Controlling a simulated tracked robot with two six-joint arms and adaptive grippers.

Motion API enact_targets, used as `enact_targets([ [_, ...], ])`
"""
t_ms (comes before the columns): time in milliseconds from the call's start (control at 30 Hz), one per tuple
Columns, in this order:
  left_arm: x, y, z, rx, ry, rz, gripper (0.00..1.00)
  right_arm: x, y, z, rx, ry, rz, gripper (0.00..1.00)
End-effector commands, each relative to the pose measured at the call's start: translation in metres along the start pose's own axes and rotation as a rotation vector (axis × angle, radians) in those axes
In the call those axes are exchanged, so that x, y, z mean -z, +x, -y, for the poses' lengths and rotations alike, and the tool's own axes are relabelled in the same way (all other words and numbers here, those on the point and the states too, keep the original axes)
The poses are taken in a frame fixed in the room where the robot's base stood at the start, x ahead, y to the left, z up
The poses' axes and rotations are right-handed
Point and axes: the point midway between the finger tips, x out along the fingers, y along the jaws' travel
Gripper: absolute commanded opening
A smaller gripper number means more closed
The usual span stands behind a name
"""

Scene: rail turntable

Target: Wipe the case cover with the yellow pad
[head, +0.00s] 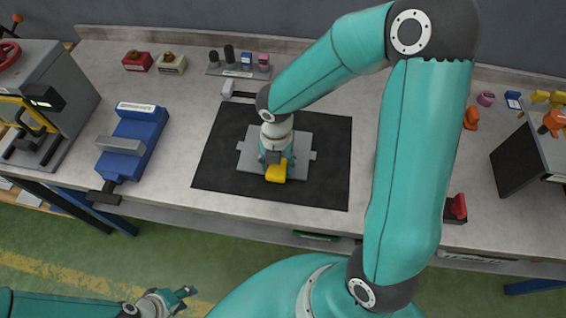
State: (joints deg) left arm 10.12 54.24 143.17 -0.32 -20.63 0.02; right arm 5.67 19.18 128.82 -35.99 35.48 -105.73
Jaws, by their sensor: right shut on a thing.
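The case cover (303,151) is a flat grey plate with side tabs, lying on a black mat (222,163) on the workbench. My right gripper (275,162) reaches down over the plate and is shut on the yellow pad (276,173). The pad is over the front middle of the plate; I cannot tell whether it touches. The wrist and gripper hide part of the plate. My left gripper (180,297) is low at the bottom left, off the bench above the green floor, with no object seen in it.
A blue vise-like block (138,138) and a grey machine (65,85) stand at the left. Red and cream blocks (171,64) and a small rack (238,71) sit at the back. A dark panel (522,160) stands at the right. The mat around the plate is clear.

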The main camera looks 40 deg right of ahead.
Motion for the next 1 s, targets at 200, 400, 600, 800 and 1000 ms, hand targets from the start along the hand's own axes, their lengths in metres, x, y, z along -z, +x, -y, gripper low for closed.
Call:
enact_targets([
  [200, 0.000, -0.003, -0.001, 0.000, 0.000, 0.000, 0.40, 0.000, -0.001, -0.014, 0.000, -0.001, 0.000, 0.23],
  [400, 0.000, -0.003, -0.001, 0.000, 0.000, 0.000, 0.40, 0.000, -0.001, -0.015, 0.001, 0.001, 0.000, 0.23],
  [600, 0.000, -0.006, -0.002, 0.000, 0.000, 0.000, 0.40, 0.000, -0.004, -0.015, 0.000, 0.000, 0.000, 0.23],
  [800, 0.000, -0.023, -0.008, 0.000, 0.000, 0.000, 0.40, 0.000, -0.024, -0.015, 0.000, 0.000, 0.000, 0.23],
  [1000, 0.000, -0.031, -0.011, 0.000, 0.000, 0.000, 0.40, -0.001, -0.041, -0.016, -0.002, 0.000, 0.003, 0.23],
])
